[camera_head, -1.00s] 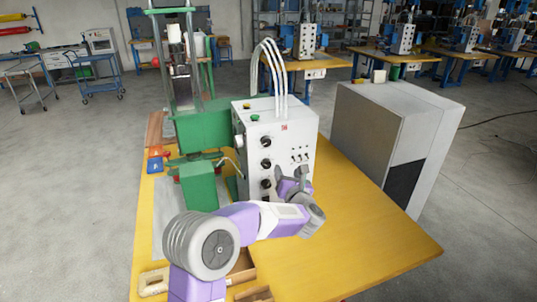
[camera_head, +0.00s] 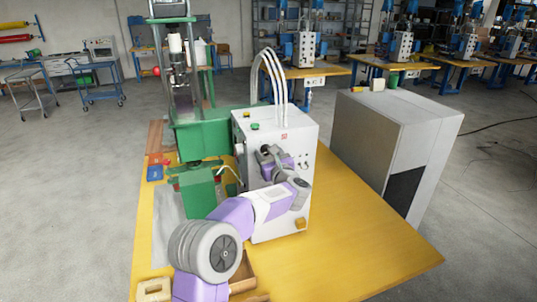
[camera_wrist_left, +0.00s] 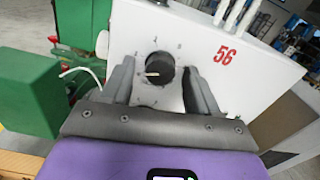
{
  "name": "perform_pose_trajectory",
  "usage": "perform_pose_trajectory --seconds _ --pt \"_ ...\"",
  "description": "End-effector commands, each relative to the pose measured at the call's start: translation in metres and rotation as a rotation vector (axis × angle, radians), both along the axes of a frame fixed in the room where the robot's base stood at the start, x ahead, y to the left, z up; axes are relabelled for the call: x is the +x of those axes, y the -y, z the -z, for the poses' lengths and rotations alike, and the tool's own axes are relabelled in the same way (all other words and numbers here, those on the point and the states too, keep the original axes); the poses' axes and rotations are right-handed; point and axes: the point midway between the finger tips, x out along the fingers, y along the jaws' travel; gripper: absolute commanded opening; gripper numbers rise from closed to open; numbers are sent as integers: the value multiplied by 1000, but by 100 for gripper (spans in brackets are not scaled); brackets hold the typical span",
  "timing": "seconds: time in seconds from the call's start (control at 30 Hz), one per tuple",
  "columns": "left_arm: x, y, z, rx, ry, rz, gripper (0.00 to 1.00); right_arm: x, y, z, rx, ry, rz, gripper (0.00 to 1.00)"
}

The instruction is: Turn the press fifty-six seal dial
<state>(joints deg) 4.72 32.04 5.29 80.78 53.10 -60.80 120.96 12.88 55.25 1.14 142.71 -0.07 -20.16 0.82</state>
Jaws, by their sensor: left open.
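The white press control box (camera_head: 301,125) stands on the yellow table and bears a small red mark. In the left wrist view the red number 56 (camera_wrist_left: 226,55) is on its face. A round black dial (camera_wrist_left: 159,72) with a pale pointer line sits left of the number, with small scale marks around it. My left gripper (camera_head: 270,155) is at the upper front of the box, over the dial column. In the wrist view its two grey fingers are apart, one on each side of the dial; contact cannot be told. In the head view the gripper hides the dials. My right gripper is not in view.
The green press (camera_head: 205,130) stands left of the box, with a bent lever beside the box. White hoses (camera_head: 270,75) arch from the box's top. A wooden tray (camera_head: 243,274) lies at the table's front. A grey cabinet (camera_head: 375,140) stands at right. The table's right part (camera_head: 370,245) is clear.

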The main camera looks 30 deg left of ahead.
Motion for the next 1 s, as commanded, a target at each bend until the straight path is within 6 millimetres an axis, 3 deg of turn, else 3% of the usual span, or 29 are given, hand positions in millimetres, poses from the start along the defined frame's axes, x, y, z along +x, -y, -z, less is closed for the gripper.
perform_pose_trajectory --seconds 0.17,0.53,1.0 --pt "0 0 0 1 -1 0 58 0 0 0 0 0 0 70" --pt "0 0 0 1 -1 0 4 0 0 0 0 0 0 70" --pt "-1 0 1 59 -67 0 5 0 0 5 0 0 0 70"
